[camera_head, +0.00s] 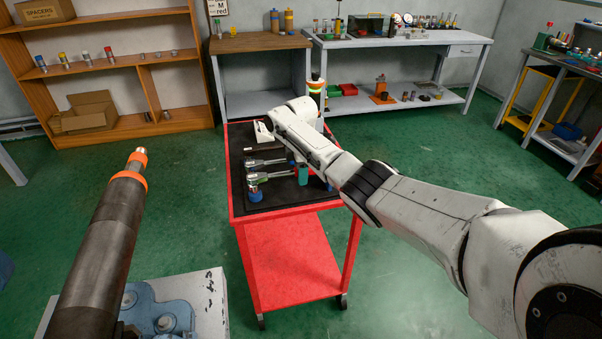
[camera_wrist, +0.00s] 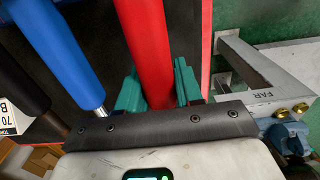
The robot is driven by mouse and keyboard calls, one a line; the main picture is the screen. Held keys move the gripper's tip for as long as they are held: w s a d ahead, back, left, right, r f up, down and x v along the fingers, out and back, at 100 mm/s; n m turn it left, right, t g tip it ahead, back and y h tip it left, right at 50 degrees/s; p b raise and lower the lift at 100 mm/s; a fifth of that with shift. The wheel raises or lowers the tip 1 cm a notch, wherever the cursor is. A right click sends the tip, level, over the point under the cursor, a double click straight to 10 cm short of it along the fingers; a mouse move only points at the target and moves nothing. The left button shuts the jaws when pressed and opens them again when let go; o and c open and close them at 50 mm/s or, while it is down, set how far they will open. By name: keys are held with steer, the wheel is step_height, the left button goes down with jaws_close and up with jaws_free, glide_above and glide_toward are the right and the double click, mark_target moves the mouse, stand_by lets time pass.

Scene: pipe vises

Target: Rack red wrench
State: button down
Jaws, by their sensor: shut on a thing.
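The red wrench shows in the wrist view as a thick red handle (camera_wrist: 150,45). My gripper (camera_wrist: 158,90) is shut on this handle, with a teal finger on each side. A blue handle (camera_wrist: 60,45) and a black handle (camera_wrist: 18,85) lie to its left. In the head view, metal wrenches (camera_head: 268,162) lie on the black top of the red cart (camera_head: 290,222), heads toward the left. My arm hides the red handle there. I cannot tell whether the wrench is resting on the mat or lifted.
A grey bracket marked FAR (camera_wrist: 258,78) with brass knobs is right of the cart's red edge in the wrist view. A pipe with an orange collar (camera_head: 115,220) rises over a blue vise (camera_head: 160,310) at front left. Benches (camera_head: 395,45) stand behind; green floor surrounds the cart.

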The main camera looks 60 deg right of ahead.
steer(key=shift+f+b, duration=0.4)
steer(key=shift+f, duration=0.4)
stand_by(1.4)
steer(key=c, duration=0.7)
jaws_free()
steer(key=shift+o, duration=0.2)
steer(key=shift+f, duration=0.1)
step_height(320, 180, up, 11)
steer(key=shift+f, duration=0.1)
